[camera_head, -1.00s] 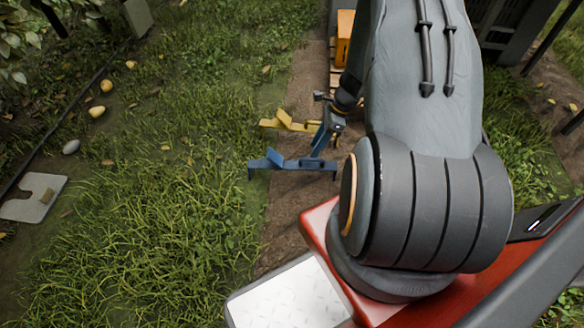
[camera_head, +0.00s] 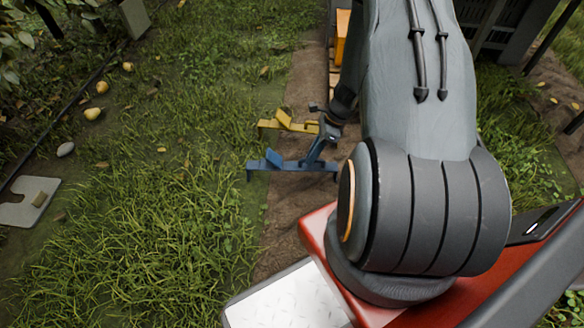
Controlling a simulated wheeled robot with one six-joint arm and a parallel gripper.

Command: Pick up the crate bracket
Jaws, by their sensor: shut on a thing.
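A blue bracket (camera_head: 292,165), a long flat bar with a raised tilted plate near its left end, is on the dirt strip's left edge in the head view. My gripper (camera_head: 314,160) comes down on the bar right of that plate and is shut on it. The jaw tips are small and partly hidden, so the exact grip does not show. A similar yellow bracket (camera_head: 285,121) lies just behind the blue one, partly screened at its right end by my gripper. I cannot tell whether the blue bracket is clear of the ground.
Grass with several yellow pears (camera_head: 93,114) lies to the left, beside a grey stone (camera_head: 65,149) and a pale notched plate (camera_head: 30,200). An orange box (camera_head: 343,34) stands at the back. The dirt strip (camera_head: 285,212) in front is clear.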

